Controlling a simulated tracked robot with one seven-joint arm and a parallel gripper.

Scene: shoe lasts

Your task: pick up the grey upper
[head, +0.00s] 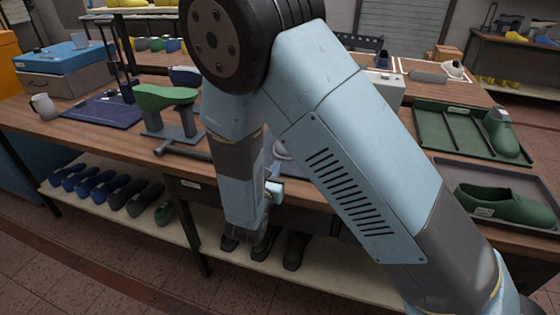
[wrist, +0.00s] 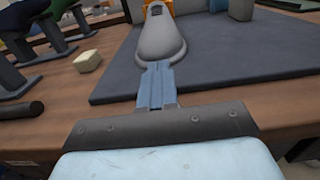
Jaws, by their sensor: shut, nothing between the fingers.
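A grey upper (wrist: 161,38) lies on a dark blue-grey mat (wrist: 225,72) in the wrist view, its rounded end towards me. Something orange and dark shows at its far end, at the picture's top edge. My gripper (wrist: 157,80) is shut and empty, its fingertips right in front of the upper's near end. I cannot tell whether they touch it. In the head view my arm hides most of the gripper and the upper; only a small grey patch (head: 282,150) shows between the arm links, and I cannot tell what it belongs to.
In the wrist view a cream block (wrist: 88,61) and a dark bar (wrist: 20,111) lie left of the mat. In the head view, a green upper (head: 163,97) sits on a stand at left; a green tray (head: 440,125) and a grey tray (head: 470,166) hold green uppers at right.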

